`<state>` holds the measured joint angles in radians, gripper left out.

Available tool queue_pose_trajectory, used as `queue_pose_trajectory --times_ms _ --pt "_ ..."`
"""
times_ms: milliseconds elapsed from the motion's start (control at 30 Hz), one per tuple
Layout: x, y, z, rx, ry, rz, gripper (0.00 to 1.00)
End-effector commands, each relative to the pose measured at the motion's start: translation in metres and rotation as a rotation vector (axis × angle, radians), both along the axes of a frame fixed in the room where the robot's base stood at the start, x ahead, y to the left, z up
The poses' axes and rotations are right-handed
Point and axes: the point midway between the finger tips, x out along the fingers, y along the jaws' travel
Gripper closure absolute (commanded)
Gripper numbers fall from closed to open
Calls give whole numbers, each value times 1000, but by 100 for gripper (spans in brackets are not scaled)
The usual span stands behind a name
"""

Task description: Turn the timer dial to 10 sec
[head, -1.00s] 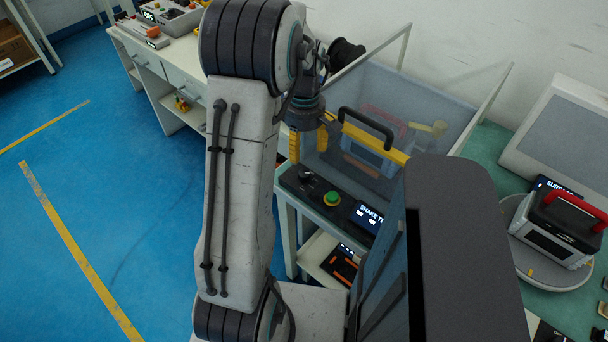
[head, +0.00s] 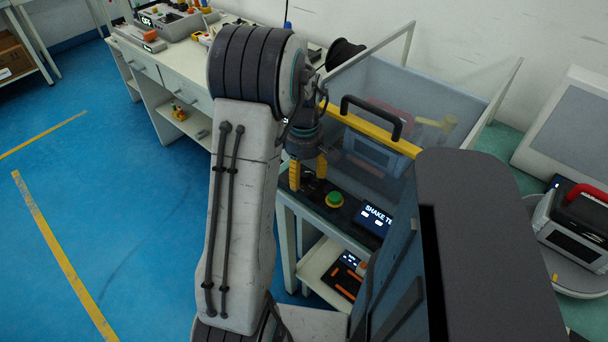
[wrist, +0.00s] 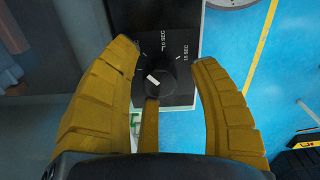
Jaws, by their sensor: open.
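The timer dial (wrist: 166,81) is a dark round knob with a white pointer mark, seen in the wrist view on a black panel (wrist: 151,20). The mark lies toward the dial's left side, slanting up-left. Two labels show above and right of the dial: one appears to read 10 SEC (wrist: 165,40), the other 15 SEC (wrist: 185,52). My gripper (wrist: 163,58) is open, its yellow fingers on either side of the dial. In the head view my gripper (head: 308,178) is low over the panel's left end, and the dial is mostly hidden.
A green button (head: 334,199) and a SHAKE TEST display (head: 374,219) sit right of the gripper. A clear guard with a yellow bar (head: 372,130) and black handle (head: 371,112) stands behind. A lower shelf (head: 322,270) holds another device.

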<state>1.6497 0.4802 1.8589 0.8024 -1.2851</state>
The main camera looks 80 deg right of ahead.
Motion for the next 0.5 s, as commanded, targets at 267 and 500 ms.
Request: queue_pose_trajectory --times_ms 267,500 --pt "0 0 0 0 0 0 48" --pt "0 0 0 0 0 0 69"
